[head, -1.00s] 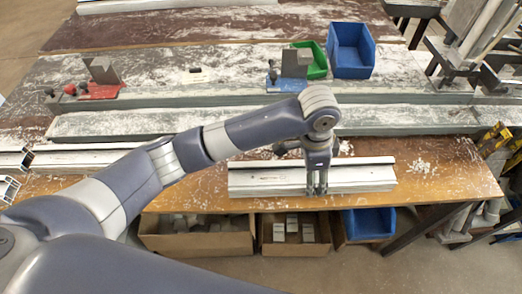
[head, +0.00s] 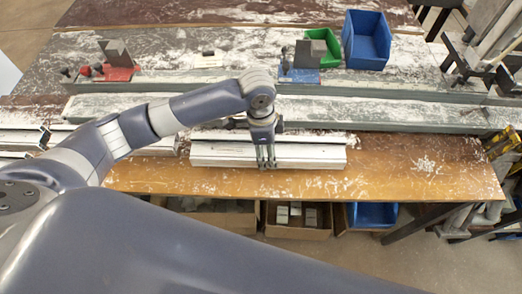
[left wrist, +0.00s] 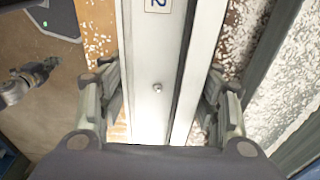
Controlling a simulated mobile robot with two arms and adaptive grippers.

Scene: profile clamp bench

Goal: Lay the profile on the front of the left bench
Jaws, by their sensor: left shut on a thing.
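The profile (head: 225,152) is a pale, straight aluminium bar lying crosswise over the wooden front strip of the bench (head: 400,170) in the head view. My left gripper (head: 266,163) points down and is shut on the profile near its middle. In the left wrist view the profile (left wrist: 155,70) runs between the two fingers of my left gripper (left wrist: 165,110), showing a label with a "2" and a small screw. I cannot tell whether its underside touches the wood. What looks like my right gripper (left wrist: 42,72) shows small at the left of the wrist view; its jaws are unclear.
Other pale profiles (head: 20,140) lie at the left. A red clamp block (head: 118,73) and a blue clamp block (head: 300,76) stand behind the long grey rail (head: 390,113). Blue (head: 367,40) and green bins are at the back. Boxes (head: 298,217) sit below. The wooden front right is clear.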

